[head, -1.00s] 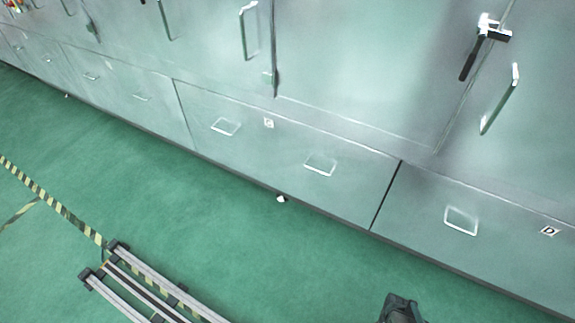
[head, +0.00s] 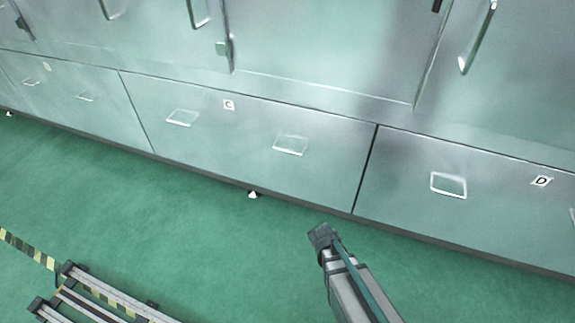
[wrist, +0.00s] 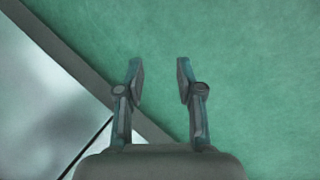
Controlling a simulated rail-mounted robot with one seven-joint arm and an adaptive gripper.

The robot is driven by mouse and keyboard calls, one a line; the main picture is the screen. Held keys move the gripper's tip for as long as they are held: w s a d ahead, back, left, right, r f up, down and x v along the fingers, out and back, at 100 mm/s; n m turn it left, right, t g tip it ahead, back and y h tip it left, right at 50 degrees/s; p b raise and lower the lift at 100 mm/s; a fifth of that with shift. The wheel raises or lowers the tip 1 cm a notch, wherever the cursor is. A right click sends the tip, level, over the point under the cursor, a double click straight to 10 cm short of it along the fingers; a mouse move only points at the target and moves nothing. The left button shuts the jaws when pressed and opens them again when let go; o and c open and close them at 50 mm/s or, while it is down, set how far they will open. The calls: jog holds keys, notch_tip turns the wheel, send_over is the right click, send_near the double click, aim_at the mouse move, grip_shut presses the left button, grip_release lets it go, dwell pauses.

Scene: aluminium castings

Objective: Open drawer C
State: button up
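Drawer C (head: 235,135) is a wide metal drawer in the lower row of the cabinet, marked by a small label C (head: 229,105). It is shut, flush with its neighbours. It has two bar handles, a left handle (head: 182,118) and a right handle (head: 290,145). My gripper (head: 322,236) is over the floor in front of and below the drawer's right part, apart from the handles. In the wrist view my gripper (wrist: 160,75) has its two fingers spread with nothing between them, above green floor.
Drawer D (head: 480,195), also shut, is to the right of drawer C. Cabinet doors with upright handles (head: 478,38) stand above the drawers. A small white object (head: 252,194) is on the floor by the cabinet base. The green floor (head: 180,225) in front is mostly clear.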

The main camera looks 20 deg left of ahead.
jog(key=w+a+r+n+t+b, duration=0.1)
jog(key=w+a+n+t+b, duration=0.25)
jog(key=w+a, duration=0.55)
jog(key=n+t+y+b, duration=0.3)
jog(key=n+t+b, duration=0.3)
jog(key=t, duration=0.5)
send_near(288, 151)
jog(key=shift+n, duration=0.25)
jog(key=x, duration=1)
jog(key=shift+w+a+f+b, duration=0.1)
jog(key=shift+w+f+b, duration=0.15)
jog(key=shift+b, duration=0.15)
jog(key=shift+c, duration=0.4)
jog(key=shift+s, duration=0.1)
grip_shut()
